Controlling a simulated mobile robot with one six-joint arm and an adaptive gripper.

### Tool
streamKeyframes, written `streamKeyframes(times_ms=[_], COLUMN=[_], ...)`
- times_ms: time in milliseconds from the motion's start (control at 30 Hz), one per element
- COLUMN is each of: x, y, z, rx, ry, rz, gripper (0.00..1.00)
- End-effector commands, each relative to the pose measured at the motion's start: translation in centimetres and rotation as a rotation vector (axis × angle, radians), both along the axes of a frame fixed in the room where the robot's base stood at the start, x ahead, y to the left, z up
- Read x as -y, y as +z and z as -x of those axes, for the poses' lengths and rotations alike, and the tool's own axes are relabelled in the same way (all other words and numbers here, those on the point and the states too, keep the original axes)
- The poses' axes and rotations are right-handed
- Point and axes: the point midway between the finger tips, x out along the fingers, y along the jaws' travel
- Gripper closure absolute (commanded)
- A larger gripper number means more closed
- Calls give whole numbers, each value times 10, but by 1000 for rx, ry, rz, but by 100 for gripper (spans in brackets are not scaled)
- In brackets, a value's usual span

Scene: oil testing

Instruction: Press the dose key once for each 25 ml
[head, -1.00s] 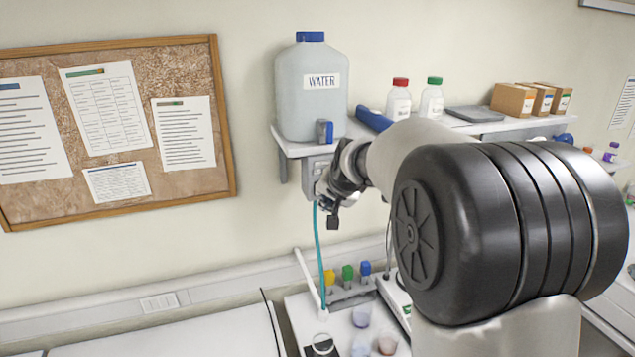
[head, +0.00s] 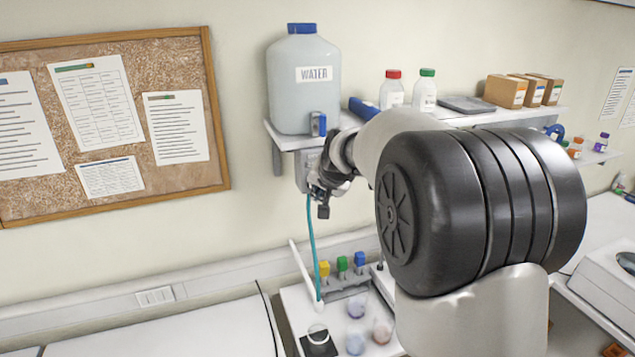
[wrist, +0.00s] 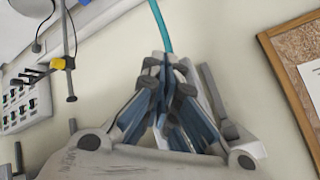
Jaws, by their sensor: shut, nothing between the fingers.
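The water container (head: 303,85) with a blue cap stands on the wall shelf. A grey dispenser box (head: 304,172) hangs below it, partly hidden by my gripper and wrist. I cannot make out the dose key. A teal tube (head: 312,240) runs down from there to the bench; it also shows in the wrist view (wrist: 160,25). My gripper (head: 322,208) is just in front of the box. In the wrist view the blue-padded fingers of my gripper (wrist: 170,64) meet at the tips, empty. I cannot tell whether they touch anything. A clear beaker (head: 318,331) stands on a black pad.
Two capped bottles (head: 424,92) and several cardboard boxes (head: 506,90) sit on the shelf. A corkboard (head: 150,50) hangs to the left.

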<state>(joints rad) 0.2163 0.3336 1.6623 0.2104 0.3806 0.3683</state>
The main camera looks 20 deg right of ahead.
Motion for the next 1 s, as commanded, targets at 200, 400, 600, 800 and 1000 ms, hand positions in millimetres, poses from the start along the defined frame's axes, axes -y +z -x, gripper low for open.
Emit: streamKeyframes(times_ms=[200,400,600,800,1000], x=[0,0,0,0,0], y=[0,0,0,0,0], z=[0,0,0,-6,-9], rx=[0,0,0,-1,0], ry=[0,0,0,0,0], rz=[0,0,0,-1,0], gripper=[100,100,100,100,100])
